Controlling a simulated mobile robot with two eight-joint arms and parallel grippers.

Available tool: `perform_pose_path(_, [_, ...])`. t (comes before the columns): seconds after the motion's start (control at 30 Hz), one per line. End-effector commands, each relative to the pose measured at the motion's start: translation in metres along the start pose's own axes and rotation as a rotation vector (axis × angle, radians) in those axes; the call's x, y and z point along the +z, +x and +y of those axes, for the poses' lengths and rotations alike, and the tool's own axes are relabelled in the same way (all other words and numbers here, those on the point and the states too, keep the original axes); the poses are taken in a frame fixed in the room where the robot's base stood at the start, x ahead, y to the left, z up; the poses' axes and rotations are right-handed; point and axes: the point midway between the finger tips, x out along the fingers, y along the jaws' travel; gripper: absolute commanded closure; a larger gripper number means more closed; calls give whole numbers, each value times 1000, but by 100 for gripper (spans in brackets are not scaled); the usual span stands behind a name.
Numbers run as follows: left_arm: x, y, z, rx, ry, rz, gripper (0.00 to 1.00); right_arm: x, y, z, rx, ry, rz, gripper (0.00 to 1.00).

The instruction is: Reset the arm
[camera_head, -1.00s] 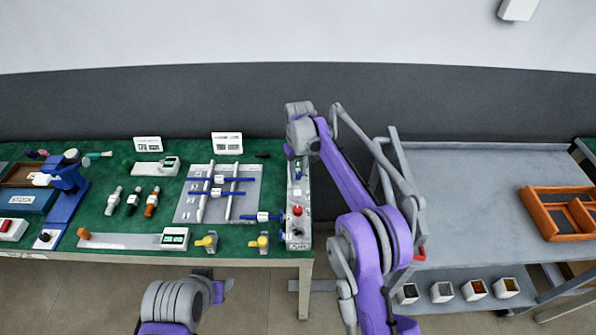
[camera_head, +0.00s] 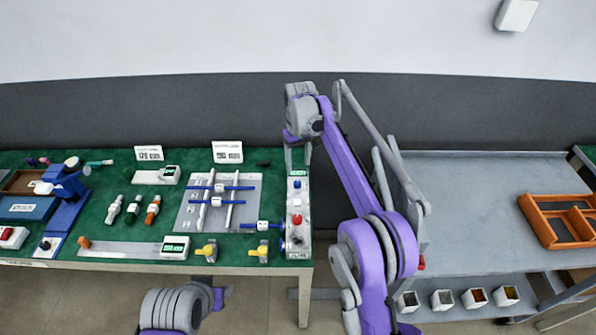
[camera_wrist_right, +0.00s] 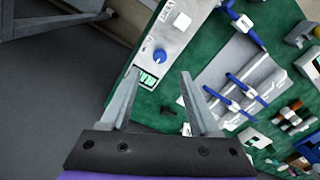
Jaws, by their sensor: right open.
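My right arm reaches up from the lower right in the head view. Its gripper (camera_head: 298,157) points down above the back end of the grey control panel (camera_head: 298,212) at the right edge of the green bench. In the right wrist view the two fingers (camera_wrist_right: 160,98) are spread apart with nothing between them. The panel, with a blue knob and a small green display, shows just beyond the fingers. My left arm (camera_head: 178,306) shows only as a grey and purple part at the bottom of the head view; its gripper cannot be made out.
A grey table (camera_head: 470,190) with an orange tray (camera_head: 560,220) stands at the right, largely bare. Several small cups (camera_head: 442,300) sit below.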

Motion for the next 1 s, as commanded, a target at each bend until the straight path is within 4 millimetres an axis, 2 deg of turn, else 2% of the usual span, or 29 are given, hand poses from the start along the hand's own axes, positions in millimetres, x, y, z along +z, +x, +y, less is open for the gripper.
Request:
perform_pose_path(0.03, [-2,-2,0,0,0,2,50,0,-8,0,0,0,1,38])
perform_pose_path(0.2, [-4,-3,0,0,0,3,50,0,-20,0,0,0,0,38])
perform_pose_path(0.77, [-3,-3,0,0,0,3,50,3,-24,1,1,5,4,38])
perform_pose_path(0.87, [-3,-3,0,0,0,3,50,13,-35,6,6,24,20,38])
perform_pose_path(1.0, [-3,-3,0,0,0,3,50,44,-60,17,19,74,69,38])
